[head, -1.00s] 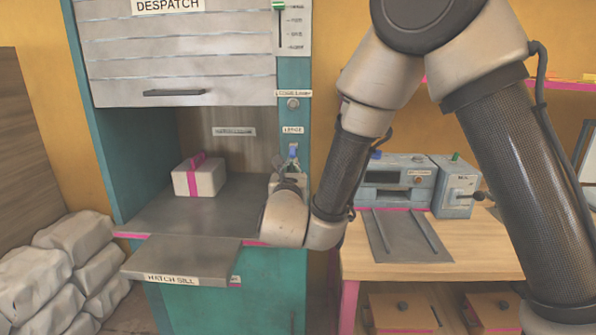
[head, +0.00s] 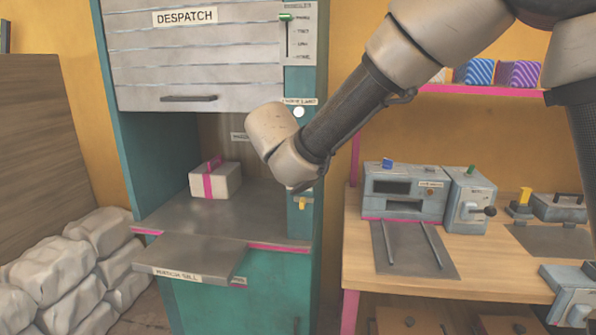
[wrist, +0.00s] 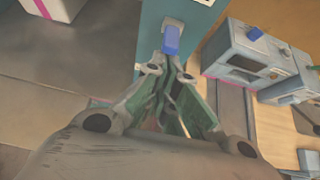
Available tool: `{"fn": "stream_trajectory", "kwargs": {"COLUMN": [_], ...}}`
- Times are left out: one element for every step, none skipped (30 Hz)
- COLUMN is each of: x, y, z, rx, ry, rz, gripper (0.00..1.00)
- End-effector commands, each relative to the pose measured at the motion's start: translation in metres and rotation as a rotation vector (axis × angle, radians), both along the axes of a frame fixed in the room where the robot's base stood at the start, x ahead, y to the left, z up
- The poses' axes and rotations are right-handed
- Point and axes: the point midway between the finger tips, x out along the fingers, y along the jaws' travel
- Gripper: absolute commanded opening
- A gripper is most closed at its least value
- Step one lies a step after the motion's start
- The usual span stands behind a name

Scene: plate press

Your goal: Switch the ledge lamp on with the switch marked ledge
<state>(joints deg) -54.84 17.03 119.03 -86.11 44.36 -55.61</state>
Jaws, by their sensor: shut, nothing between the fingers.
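The ledge lamp (head: 299,112) is a small round light on the teal post, under its label in the head view, and it looks bright white. The switch with a blue lever (wrist: 171,40) shows in the wrist view on the teal post. In the head view my arm hides this switch and its ledge label. My gripper (wrist: 172,66) is shut and empty, its fingertips right at the lower end of the blue lever; I cannot tell whether they touch. In the head view the gripper is mostly hidden behind my wrist.
A yellow switch (head: 303,203) sits lower on the post. A white box with a pink ribbon (head: 215,181) lies on the hatch ledge, left of my wrist. A grey press (head: 404,193) stands on the wooden bench to the right. Pale sacks (head: 75,270) are piled at left.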

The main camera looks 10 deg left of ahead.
Motion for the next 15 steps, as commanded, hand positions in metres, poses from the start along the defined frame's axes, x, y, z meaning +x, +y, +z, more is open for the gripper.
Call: {"fn": "stream_trajectory", "kwargs": {"x": [0.0000, 0.0000, -0.0002, -0.0002, -0.0002, -0.0001, -0.0001, -0.0001, 0.0000, 0.0000, 0.0000, 0.0000, 0.0001, 0.0001, 0.0001], "y": [0.0006, 0.0009, -0.0001, -0.0003, -0.0005, -0.0006, -0.0006, -0.0007, -0.0007, -0.0007, -0.0008, -0.0008, -0.0008, -0.0008, -0.0009], "z": [0.0041, 0.0055, 0.0028, 0.0026, 0.0026, 0.0027, 0.0027, 0.0027, 0.0029, 0.0033, 0.0038, 0.0049, 0.0058, 0.0069, 0.0086], "rx": [0.006, 0.006, 0.001, -0.001, -0.001, -0.001, -0.001, -0.001, -0.001, -0.001, -0.001, -0.001, -0.001, -0.001, -0.001], "ry": [0.031, 0.051, 0.048, 0.046, 0.046, 0.045, 0.045, 0.045, 0.045, 0.044, 0.044, 0.044, 0.044, 0.044, 0.044], "rz": [-0.002, 0.000, -0.001, -0.001, -0.001, -0.001, -0.002, -0.002, -0.002, -0.002, -0.002, -0.003, -0.003, -0.003, -0.003], "gripper": [0.00, 0.00, 0.00, 0.00, 0.00, 0.00, 0.00, 0.00, 0.00, 0.00, 0.00, 0.00, 0.00, 0.00, 0.00]}}
